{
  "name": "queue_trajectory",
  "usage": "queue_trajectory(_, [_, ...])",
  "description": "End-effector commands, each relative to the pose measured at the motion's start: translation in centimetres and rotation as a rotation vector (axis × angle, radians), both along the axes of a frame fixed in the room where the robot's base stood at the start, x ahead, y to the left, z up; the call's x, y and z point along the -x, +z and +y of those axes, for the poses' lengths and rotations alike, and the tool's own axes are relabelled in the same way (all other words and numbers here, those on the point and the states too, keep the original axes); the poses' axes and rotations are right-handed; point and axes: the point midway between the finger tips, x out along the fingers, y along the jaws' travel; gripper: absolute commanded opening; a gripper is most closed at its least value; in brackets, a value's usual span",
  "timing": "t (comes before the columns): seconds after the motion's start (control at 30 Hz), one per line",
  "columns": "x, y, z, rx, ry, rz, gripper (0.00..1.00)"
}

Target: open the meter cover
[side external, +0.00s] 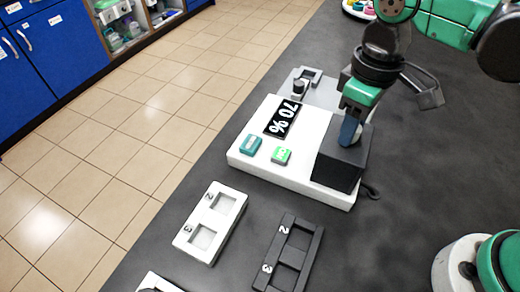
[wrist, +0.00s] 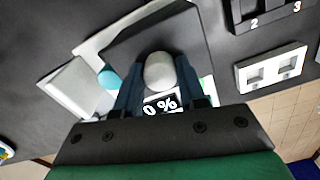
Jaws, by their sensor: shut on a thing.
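The meter (side external: 262,172) is a white flat box with a black "70 %" display (side external: 283,117). Its dark grey block-like cover (side external: 338,166) sits at the box's right end and looks down. The cover also shows in the wrist view (wrist: 120,45). My gripper (side external: 349,132) points down at the top of the cover. In the wrist view its two blue fingers (wrist: 158,82) are closed on either side of a pale round knob (wrist: 158,68) on the cover. The fingers hide the knob in the side view.
Teal (side external: 251,144) and green (side external: 281,156) buttons lie on the box front. A grey slotted part (side external: 325,90) with a black-topped peg (side external: 299,88) is behind. White (side external: 211,222) and dark (side external: 289,252) two-slot holders stand in front.

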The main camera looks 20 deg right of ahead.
Motion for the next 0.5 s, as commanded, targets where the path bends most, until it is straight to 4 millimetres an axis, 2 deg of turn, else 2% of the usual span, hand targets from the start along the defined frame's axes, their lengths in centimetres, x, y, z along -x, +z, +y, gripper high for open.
queue_trajectory(0.1, [0.93, 0.06, 1.07, -0.005, 0.004, -0.004, 0.0])
queue_trajectory(0.4, [1.06, 0.04, 1.18, -0.005, -0.001, -0.004, 0.0])
queue_trajectory(0.43, [1.06, 0.04, 1.18, -0.005, -0.001, -0.005, 0.38])
queue_trajectory(0.5, [1.06, 0.03, 1.17, -0.005, -0.001, -0.004, 0.58])
